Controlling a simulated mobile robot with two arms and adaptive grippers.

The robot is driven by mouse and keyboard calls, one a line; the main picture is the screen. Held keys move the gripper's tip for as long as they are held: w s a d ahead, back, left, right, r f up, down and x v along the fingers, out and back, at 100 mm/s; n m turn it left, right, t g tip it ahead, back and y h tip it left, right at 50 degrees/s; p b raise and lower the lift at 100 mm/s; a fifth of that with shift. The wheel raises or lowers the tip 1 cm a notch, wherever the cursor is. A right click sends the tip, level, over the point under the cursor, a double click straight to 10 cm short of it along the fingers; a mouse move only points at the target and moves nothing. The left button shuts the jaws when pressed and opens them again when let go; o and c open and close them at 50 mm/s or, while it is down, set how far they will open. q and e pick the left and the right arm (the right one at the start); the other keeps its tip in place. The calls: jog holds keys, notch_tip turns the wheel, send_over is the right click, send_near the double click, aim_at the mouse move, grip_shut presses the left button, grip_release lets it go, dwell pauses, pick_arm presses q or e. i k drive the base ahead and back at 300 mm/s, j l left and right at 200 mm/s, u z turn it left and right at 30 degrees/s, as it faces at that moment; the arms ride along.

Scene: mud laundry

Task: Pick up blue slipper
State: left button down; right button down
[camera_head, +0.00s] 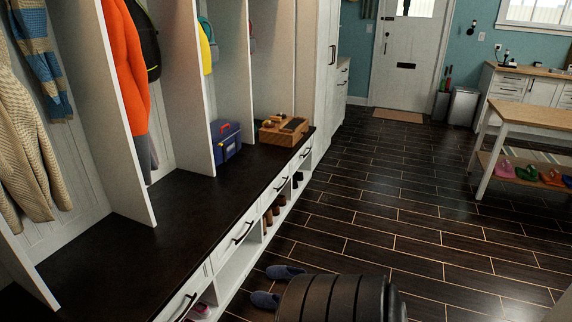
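Two blue slippers lie on the dark plank floor at the bottom centre of the head view, beside the bench front. One blue slipper (285,271) is a little farther away, and the other blue slipper (264,299) is nearer. The right end of the nearer one is partly hidden by a dark ribbed part in front. Neither of my grippers shows in this view, so their place relative to the slippers and their state are hidden.
A dark-topped bench (190,215) with drawers and shoe cubbies runs along the left. It bears a blue toolbox (226,140) and a wooden box (283,131). A wooden table (536,115) stands right, with colourful slippers on its lower shelf. The middle floor (390,190) is clear.

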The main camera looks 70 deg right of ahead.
aim_at(263, 299)
jog(key=z, duration=0.45)
jog(key=l+z, duration=0.1)
jog(key=z, duration=0.75)
jog(key=i+z, duration=0.1)
jog(key=z, duration=0.8)
jog(key=i, duration=0.3)
jog(key=i+l+z, duration=0.15)
jog(key=i+z, duration=0.25)
jog(key=i+l+z, duration=0.1)
jog(key=i+z, duration=0.7)
jog(key=i+j+z, duration=0.15)
jog(key=z, duration=0.25)
jog(key=i+j, duration=0.05)
jog(key=i, duration=0.05)
